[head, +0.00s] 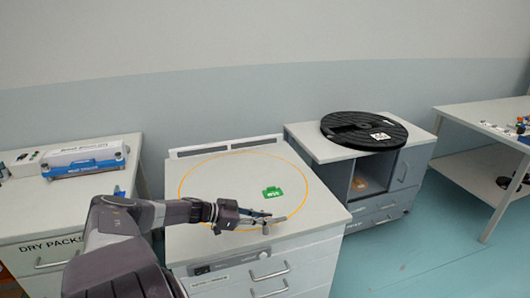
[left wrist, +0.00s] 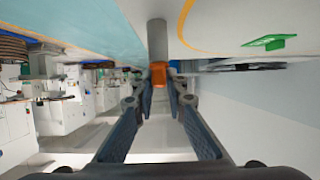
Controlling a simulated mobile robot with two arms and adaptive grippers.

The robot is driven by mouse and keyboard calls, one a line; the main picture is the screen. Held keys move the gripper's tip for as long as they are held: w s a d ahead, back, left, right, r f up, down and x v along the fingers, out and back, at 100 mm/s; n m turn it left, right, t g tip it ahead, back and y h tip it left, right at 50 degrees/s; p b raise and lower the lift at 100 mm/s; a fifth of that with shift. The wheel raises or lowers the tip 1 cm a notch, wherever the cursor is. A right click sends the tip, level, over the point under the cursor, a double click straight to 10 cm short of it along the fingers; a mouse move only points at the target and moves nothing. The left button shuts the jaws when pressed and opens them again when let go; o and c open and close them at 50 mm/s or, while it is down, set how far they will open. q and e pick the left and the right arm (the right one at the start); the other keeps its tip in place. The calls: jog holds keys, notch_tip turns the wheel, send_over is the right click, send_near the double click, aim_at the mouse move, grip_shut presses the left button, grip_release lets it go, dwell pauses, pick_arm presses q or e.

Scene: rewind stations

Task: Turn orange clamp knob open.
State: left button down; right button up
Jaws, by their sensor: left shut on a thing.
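The orange clamp knob (left wrist: 158,74) shows in the left wrist view, at the end of a grey cylindrical post (left wrist: 157,38). My left gripper (left wrist: 159,92) has its fingertips on both sides of the knob and is shut on it. In the head view, my left gripper (head: 264,218) is at the front right of the middle cabinet's top, near the orange ring line (head: 181,178). There the fingers mostly hide the knob, so its turn angle cannot be told. My right gripper is not in view.
A green tag (head: 272,192) lies on the middle cabinet top (head: 225,180), behind my gripper. A black round reel (head: 345,129) lies on the right cabinet. A blue and white box (head: 84,159) stands on the left cabinet. A table (head: 480,112) stands at far right.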

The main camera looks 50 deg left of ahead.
pick_arm(q)
jog(key=shift+d, duration=0.1)
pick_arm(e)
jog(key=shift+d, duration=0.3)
pick_arm(q)
jog(key=c, duration=2.1)
grip_release()
jog(key=shift+o, duration=0.6)
jog(key=shift+w, duration=0.15)
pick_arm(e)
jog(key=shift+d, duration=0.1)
pick_arm(q)
jog(key=shift+v, duration=0.9)
jog(key=v, duration=1)
